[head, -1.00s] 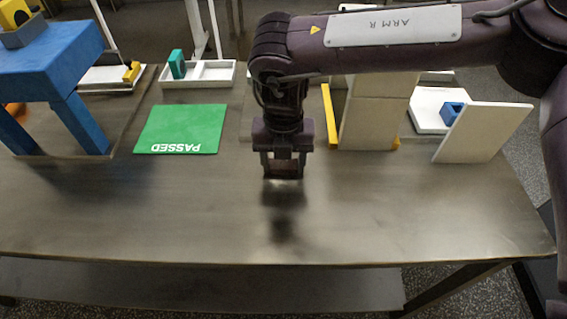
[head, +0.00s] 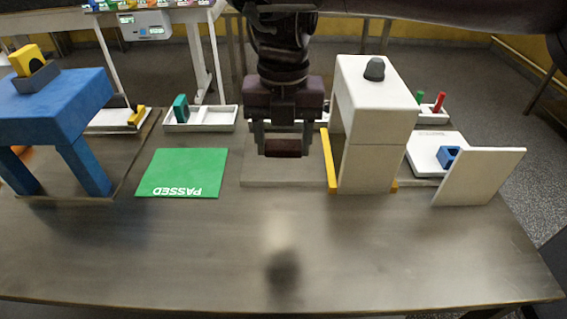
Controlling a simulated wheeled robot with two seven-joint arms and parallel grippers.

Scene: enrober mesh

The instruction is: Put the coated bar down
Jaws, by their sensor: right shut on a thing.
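My right gripper (head: 283,146) is shut on a dark brown bar, the coated bar (head: 283,148). It holds the bar level in the air, fingers pointing down, near the middle of the view. A blurred dark shadow lies on the bare metal table in front of it. The green mat marked PASSED (head: 182,170) lies flat and empty on the table to the left of the bar. A pale grey flat strip (head: 262,176) shows behind and below the bar, left of the white tunnel-like box (head: 380,110). My left gripper is not in view.
A blue stand (head: 50,100) with a yellow block is at the left. White trays (head: 200,126) line the back edge. Yellow posts (head: 328,162) flank the white box; a white panel (head: 480,178) and blue block (head: 447,157) are at right. The front table is clear.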

